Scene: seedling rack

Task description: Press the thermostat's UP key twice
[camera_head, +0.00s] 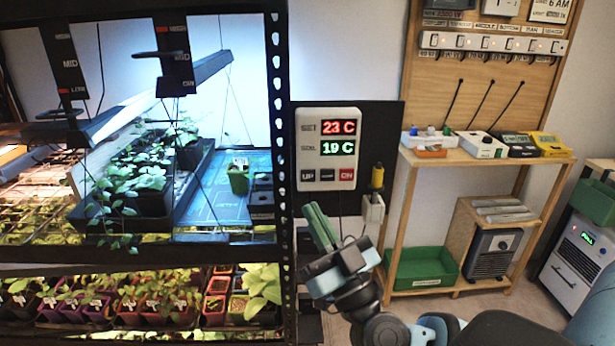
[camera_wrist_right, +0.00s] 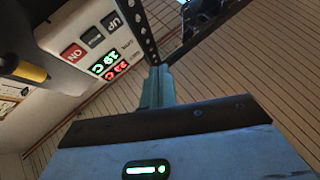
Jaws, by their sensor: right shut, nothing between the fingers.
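The white thermostat (camera_head: 329,149) hangs on a dark panel right of the rack. Its display reads SET 23 C in red and SOIL 19 C in green. The UP key (camera_head: 307,175) is dark, at the lower left of its key row, beside another dark key and a red ON key (camera_head: 346,174). My right gripper (camera_head: 318,222) is shut and empty, with its green fingers below the UP key and apart from it. In the right wrist view the thermostat (camera_wrist_right: 88,55) is upside down, left of the fingers (camera_wrist_right: 158,85), with the UP key (camera_wrist_right: 112,22) in sight. My left gripper is out of view.
The rack's black perforated post (camera_head: 281,170) stands just left of the thermostat. A wooden bench (camera_head: 400,215) with small devices stands further right.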

